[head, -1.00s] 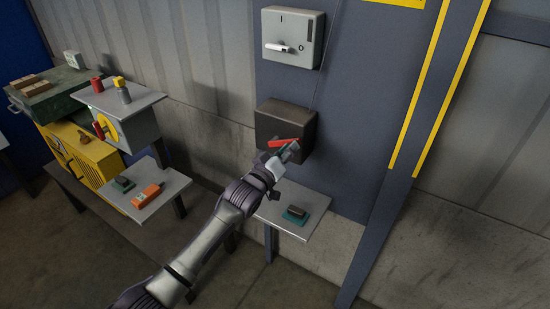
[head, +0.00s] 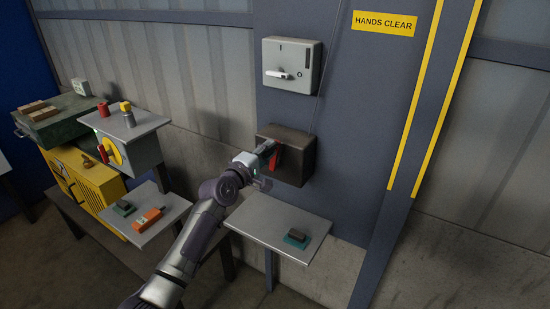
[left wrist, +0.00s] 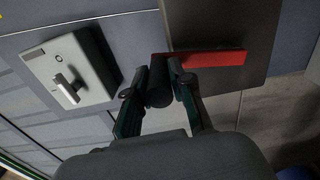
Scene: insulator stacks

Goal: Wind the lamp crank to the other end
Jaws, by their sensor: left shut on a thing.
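The lamp crank is a red arm (head: 276,159) on the front of a dark brown box (head: 301,163) fixed to the blue-grey wall panel. In the head view the red arm stands steep, close to upright. In the left wrist view the red arm (left wrist: 215,58) runs right from a black handle (left wrist: 159,83). My left gripper (head: 266,152) is at the box front, its fingers (left wrist: 155,90) on either side of the black handle and shut on it. The gripper hides part of the crank in the head view. My right gripper is not in view.
A grey switch box (head: 291,64) with a white lever hangs above the crank box. A small shelf (head: 262,222) with a teal and brown block (head: 297,238) lies below. Other tables and a yellow cabinet (head: 88,185) stand left. A yellow-striped post (head: 420,120) rises right.

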